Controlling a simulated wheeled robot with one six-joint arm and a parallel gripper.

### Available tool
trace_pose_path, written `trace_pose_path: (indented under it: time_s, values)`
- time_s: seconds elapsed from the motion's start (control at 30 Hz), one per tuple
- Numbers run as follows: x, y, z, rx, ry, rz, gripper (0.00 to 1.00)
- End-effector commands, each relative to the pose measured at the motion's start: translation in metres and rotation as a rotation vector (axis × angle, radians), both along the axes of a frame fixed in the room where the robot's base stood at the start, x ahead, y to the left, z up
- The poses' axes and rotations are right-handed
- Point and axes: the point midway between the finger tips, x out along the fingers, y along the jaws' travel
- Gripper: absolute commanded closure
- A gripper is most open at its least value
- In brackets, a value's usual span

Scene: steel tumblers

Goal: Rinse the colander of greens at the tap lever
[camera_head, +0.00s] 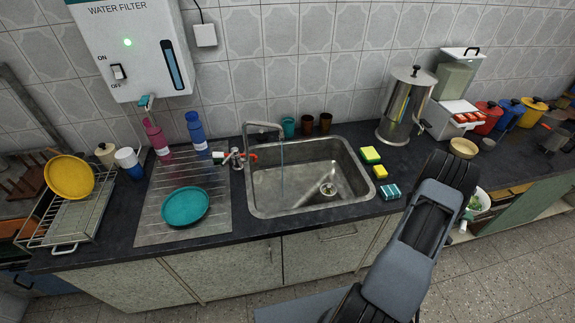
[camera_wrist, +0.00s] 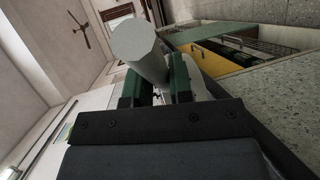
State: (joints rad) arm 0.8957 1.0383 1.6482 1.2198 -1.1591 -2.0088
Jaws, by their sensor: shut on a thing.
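In the wrist view my gripper (camera_wrist: 156,84) is shut on a pale cylindrical handle (camera_wrist: 140,46), which appears to be the colander's. A pale curved surface behind the fingers is mostly hidden. A tap lever with red ends (camera_head: 237,158) is left of the sink.
Sponges (camera_head: 371,155) lie on the counter right of the sink. A steel urn (camera_head: 407,105) and a wooden bowl (camera_head: 463,147) stand farther right. A teal plate (camera_head: 185,206) lies on the drainboard. A water filter (camera_head: 130,50) hangs on the wall. The sink basin is clear.

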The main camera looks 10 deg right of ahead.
Motion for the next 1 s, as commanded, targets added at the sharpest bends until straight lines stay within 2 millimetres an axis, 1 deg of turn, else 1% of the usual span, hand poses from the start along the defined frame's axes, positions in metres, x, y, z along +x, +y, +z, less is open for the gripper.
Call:
trace_pose_path:
  time_s: [0.03,0.1,0.3,0.5,0.7,1.0]
  values:
    - [-0.004,-0.002,0.007,-0.003,-0.001,-0.003,1.00]
    - [-0.010,-0.005,0.013,-0.002,-0.002,-0.004,1.00]
    - [-0.024,-0.013,0.026,-0.004,-0.001,-0.004,1.00]
    - [-0.036,-0.019,0.035,-0.002,-0.001,-0.002,1.00]
    - [-0.039,-0.021,0.037,-0.003,-0.001,0.000,1.00]
    - [-0.038,-0.020,0.037,-0.003,-0.002,0.002,1.00]
